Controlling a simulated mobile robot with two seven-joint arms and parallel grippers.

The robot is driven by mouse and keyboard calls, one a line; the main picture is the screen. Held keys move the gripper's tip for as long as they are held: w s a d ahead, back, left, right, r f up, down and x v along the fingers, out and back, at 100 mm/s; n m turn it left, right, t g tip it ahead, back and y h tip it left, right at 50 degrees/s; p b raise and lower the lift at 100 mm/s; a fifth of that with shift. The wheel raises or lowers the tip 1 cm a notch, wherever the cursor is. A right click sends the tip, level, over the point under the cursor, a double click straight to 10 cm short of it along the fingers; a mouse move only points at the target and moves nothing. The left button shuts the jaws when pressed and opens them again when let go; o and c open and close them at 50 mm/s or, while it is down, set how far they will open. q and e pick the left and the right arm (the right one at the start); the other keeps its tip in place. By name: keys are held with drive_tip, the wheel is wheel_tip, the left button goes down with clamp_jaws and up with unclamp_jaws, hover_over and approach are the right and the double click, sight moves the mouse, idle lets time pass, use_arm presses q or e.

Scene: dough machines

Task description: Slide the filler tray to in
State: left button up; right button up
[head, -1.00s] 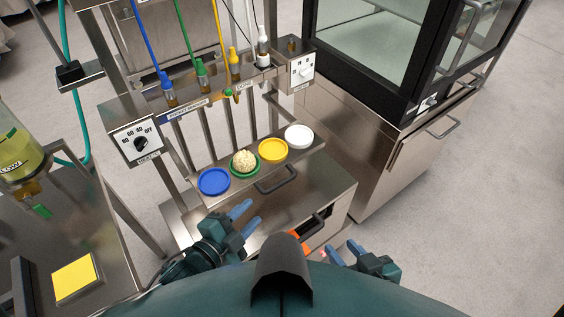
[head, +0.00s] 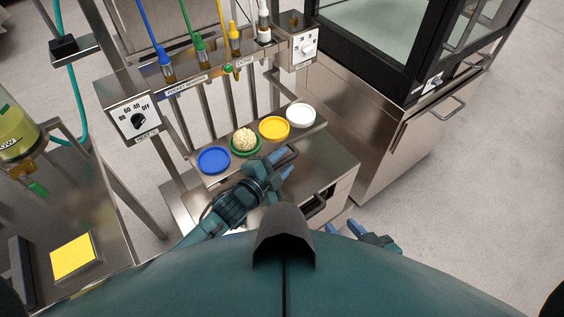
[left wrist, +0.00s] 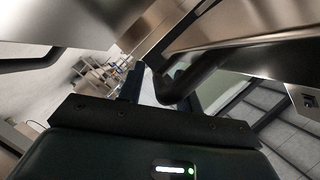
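The filler tray (head: 222,178) is a steel shelf on the machine. It carries a blue dish (head: 213,160), a green dish with a pale crumbly heap (head: 244,140), a yellow dish (head: 273,128) and a white dish (head: 300,115). Its dark bar handle (head: 291,153) is at the front edge, partly covered by my left gripper (head: 281,165). The left fingers are apart at the handle; I cannot tell whether they touch it. A dark curved bar, apparently the handle, shows close up in the left wrist view (left wrist: 183,85). My right gripper (head: 345,229) is open and empty at the lower right.
Four-coloured bottles hang above the tray, among them a yellow bottle (head: 234,40). A dial box (head: 137,118) stands left of the tray. A glass-doored cabinet (head: 400,140) stands to the right. A side table with a yellow pad (head: 74,257) is at left.

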use_arm(q)
drive_tip(key=shift+w, duration=0.1)
drive_tip(key=shift+c, duration=0.4)
clamp_jaws()
